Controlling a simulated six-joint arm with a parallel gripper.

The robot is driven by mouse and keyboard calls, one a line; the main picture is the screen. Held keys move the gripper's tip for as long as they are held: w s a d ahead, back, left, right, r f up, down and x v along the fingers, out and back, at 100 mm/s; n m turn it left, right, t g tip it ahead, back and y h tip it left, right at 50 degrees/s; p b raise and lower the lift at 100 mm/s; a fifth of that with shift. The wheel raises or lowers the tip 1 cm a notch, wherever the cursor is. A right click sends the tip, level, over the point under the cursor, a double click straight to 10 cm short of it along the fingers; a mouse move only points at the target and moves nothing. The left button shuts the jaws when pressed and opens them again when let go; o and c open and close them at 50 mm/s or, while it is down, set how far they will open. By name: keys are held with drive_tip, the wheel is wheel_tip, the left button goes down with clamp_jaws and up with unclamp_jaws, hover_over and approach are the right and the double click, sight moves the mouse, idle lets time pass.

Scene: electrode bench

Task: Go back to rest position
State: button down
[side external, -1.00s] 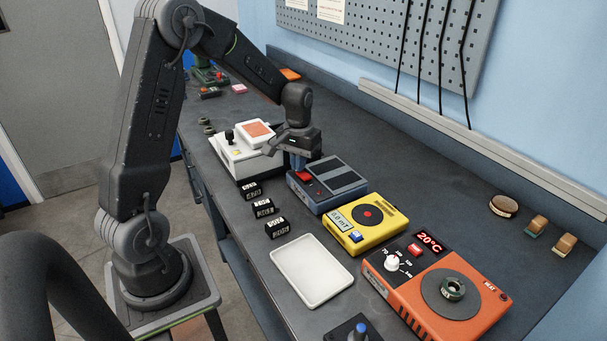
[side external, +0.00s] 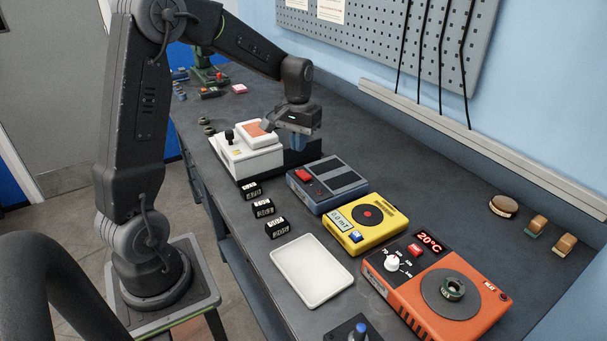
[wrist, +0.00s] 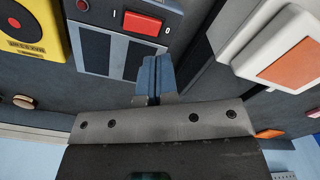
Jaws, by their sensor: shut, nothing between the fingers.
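My gripper (side external: 300,142) hangs above the bench, behind the blue-grey device (side external: 327,184) with dark stripes and a red switch. Its blue fingers are together and hold nothing; they also show shut in the wrist view (wrist: 154,78). In the wrist view the device's red switch (wrist: 143,22) lies beyond the fingertips, apart from them. The white instrument (side external: 246,158) with an orange-topped lid is to the left of my gripper, and the gripper partly covers its right side.
A yellow device (side external: 366,222), an orange hotplate (side external: 436,290) reading 20°C with a dark green ring, and a white tray (side external: 312,276) stand nearer. Several small black labelled blocks (side external: 263,208) line the bench edge. A pegboard (side external: 400,50) is on the wall. The bench behind the devices is mostly clear.

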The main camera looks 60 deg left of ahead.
drive_tip(key=shift+r, duration=0.1)
drive_tip(key=s+d+r+m+t, duration=0.2)
drive_tip(key=s+d+r, duration=0.3)
drive_tip(key=s+d, duration=0.4)
drive_tip(key=s+d+r+m+t, duration=0.3)
drive_tip(key=s+d+r+m, duration=0.1)
drive_tip(key=s+d, duration=0.5)
drive_tip(key=shift+s+d+r+t, duration=0.2)
drive_tip(key=shift+d+r+t, duration=0.1)
drive_tip(key=shift+d+r, duration=0.15)
idle(0.5)
